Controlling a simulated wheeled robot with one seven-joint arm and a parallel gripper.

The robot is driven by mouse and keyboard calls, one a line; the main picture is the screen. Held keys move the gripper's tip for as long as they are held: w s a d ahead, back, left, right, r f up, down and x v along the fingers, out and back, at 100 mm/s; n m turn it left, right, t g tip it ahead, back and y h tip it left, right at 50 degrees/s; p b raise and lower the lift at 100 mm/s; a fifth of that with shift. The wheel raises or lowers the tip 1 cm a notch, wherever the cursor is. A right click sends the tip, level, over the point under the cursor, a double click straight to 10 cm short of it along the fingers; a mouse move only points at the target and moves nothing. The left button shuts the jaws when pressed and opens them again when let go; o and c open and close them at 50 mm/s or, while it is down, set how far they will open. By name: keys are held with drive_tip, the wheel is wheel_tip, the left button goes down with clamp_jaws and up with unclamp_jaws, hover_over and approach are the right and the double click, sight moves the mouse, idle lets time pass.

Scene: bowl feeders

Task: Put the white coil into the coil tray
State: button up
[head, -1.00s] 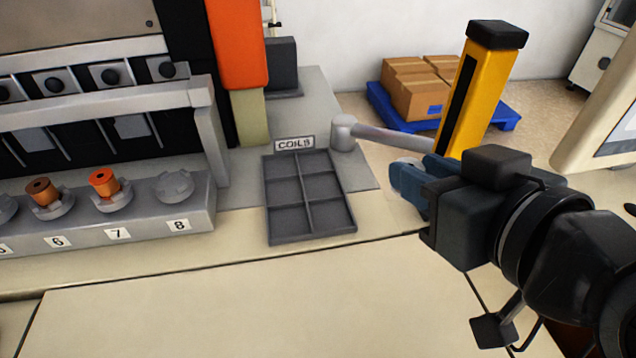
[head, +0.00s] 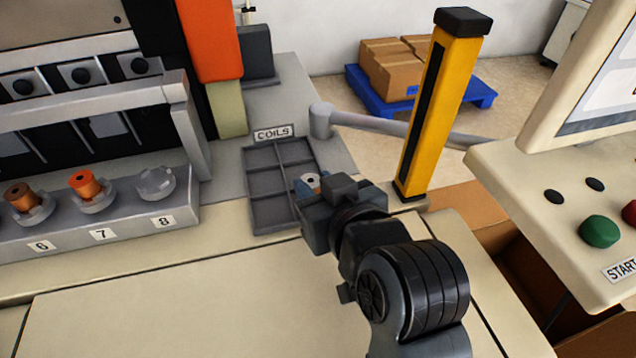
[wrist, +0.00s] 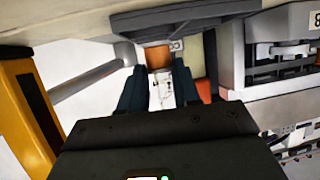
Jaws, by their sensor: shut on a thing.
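The coil tray (head: 273,183) is dark grey with several compartments, and those seen are empty. My gripper covers its right front part. I cannot tell whether the coil touches the tray.
A "COILS" sign (head: 273,132) stands behind the tray. A yellow post (head: 430,110) and grey bar (head: 385,126) are to the right. Feeder seats 6 and 7 hold brown and orange coils; seat 8 (head: 157,184) is empty. The control panel (head: 570,190) is far right.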

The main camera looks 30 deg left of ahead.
drive_tip(key=shift+f, duration=0.4)
drive_tip(key=shift+f+b, duration=0.2)
drive_tip(key=shift+b, duration=0.15)
drive_tip(key=o, duration=1)
drive_tip(key=shift+r+p, duration=0.35)
drive_tip(key=shift+r, duration=0.2)
drive_tip(key=b+v, duration=0.1)
drive_tip(key=v, duration=1.1)
drive_tip(key=shift+r, duration=0.1)
